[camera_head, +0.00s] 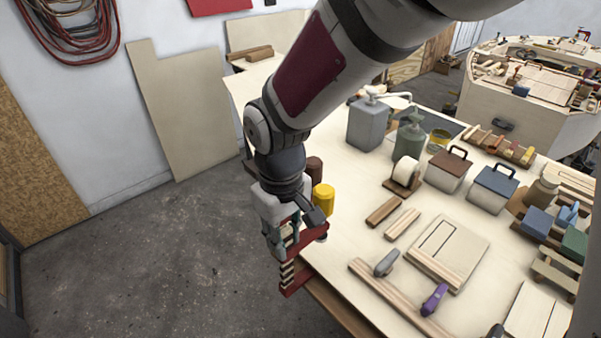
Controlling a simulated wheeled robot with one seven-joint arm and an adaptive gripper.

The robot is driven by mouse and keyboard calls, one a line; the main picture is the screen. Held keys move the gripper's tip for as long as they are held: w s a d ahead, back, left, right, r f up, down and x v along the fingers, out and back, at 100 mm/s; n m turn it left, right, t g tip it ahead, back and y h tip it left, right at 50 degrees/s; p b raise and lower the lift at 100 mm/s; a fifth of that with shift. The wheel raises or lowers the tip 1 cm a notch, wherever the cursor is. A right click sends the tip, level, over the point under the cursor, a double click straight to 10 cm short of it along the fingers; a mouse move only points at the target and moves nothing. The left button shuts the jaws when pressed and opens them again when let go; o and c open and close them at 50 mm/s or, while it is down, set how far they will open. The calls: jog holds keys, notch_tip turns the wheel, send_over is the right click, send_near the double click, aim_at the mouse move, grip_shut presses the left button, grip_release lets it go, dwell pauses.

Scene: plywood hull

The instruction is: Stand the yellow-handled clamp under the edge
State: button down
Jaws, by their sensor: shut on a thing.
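My gripper (284,236) is at the near left edge of the worktable (350,237), shut on the clamp. The clamp has red jaws (304,281), one above the other, with a pale striped part between them at the left. A yellow upright cylinder (323,199) shows just behind the upper jaw and looks like its handle; the join is hidden by my gripper. The clamp is at the table edge, upper jaw near tabletop height and lower jaw lower down. Whether either jaw touches the table I cannot tell.
Wood blocks (383,211), a square panel (449,249), a grey-handled tool (386,263) and a purple-handled tool (434,299) lie right of the clamp. Bottles and boxes stand farther back. Grey floor (170,265) left of the table is clear. Boards lean on the wall.

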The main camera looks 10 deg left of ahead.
aim_at(306, 234)
jog(key=shift+w, duration=0.1)
dwell(0.3)
jog(key=shift+w+d+b, duration=0.35)
jog(key=shift+w+d, duration=1.3)
jog(key=shift+w, duration=0.2)
jog(key=c, duration=1.2)
grip_release()
jog(key=shift+c, duration=0.2)
jog(key=shift+r, duration=0.1)
